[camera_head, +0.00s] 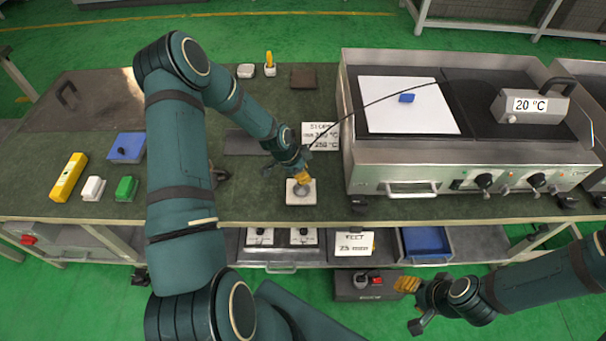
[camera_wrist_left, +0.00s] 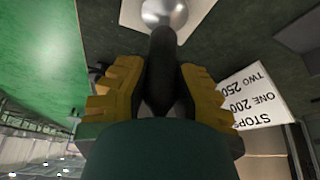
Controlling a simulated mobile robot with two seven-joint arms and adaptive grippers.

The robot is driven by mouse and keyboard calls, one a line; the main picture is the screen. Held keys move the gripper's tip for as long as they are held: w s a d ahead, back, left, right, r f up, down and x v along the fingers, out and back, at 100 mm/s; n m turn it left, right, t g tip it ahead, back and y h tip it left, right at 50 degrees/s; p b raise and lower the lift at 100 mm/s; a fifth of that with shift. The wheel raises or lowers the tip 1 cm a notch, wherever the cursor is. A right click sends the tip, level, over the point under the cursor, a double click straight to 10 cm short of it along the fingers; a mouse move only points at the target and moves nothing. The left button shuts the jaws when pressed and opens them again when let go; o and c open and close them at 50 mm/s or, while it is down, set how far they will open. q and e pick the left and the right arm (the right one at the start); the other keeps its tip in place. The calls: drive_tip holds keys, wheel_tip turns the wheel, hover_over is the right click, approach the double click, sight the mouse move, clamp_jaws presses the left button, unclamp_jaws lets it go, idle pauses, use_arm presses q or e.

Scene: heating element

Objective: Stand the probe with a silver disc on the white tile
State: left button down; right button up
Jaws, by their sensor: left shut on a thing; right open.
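The probe (camera_wrist_left: 163,45) has a dark handle and a silver disc (camera_wrist_left: 165,12) at its end. My left gripper (camera_head: 303,176) is shut on the handle, as the left wrist view (camera_wrist_left: 161,80) shows. The white tile (camera_head: 293,199) lies near the front edge of the bench. The disc is over the tile, with the probe roughly upright; I cannot tell whether they touch. The tile also shows in the left wrist view (camera_wrist_left: 206,8). My right gripper (camera_head: 411,296) is open and empty, low in front of the bench.
A dark cable (camera_head: 372,103) runs from the probe across the griddle (camera_head: 450,150) to a 20 °C display (camera_head: 530,104). A stops sign (camera_head: 322,137) stands behind the tile. Yellow, white and green blocks are left.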

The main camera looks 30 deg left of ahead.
use_arm(q)
drive_tip(key=shift+f, duration=0.25)
drive_tip(key=c, duration=0.9)
unclamp_jaws()
drive_tip(key=shift+c, duration=0.2)
drive_tip(key=shift+r, duration=0.2)
drive_tip(key=p+v, duration=0.2)
drive_tip(key=v, duration=1)
drive_tip(key=s+d+f+n+h, duration=0.1)
drive_tip(key=s+d+f+n, duration=0.15)
drive_tip(key=d, duration=0.65)
drive_tip(key=s+d+f+n, duration=0.2)
drive_tip(key=s+d+n, duration=0.1)
drive_tip(key=d, duration=0.6)
drive_tip(key=s+d+f+n+g, duration=0.1)
drive_tip(key=s+d+f+n, duration=0.1)
drive_tip(key=s+d+n, duration=0.3)
drive_tip(key=s+d, duration=0.2)
drive_tip(key=s, duration=0.2)
drive_tip(key=shift+s+f+g, duration=0.2)
drive_tip(key=shift+f+g, duration=0.05)
drive_tip(key=shift+g, duration=0.05)
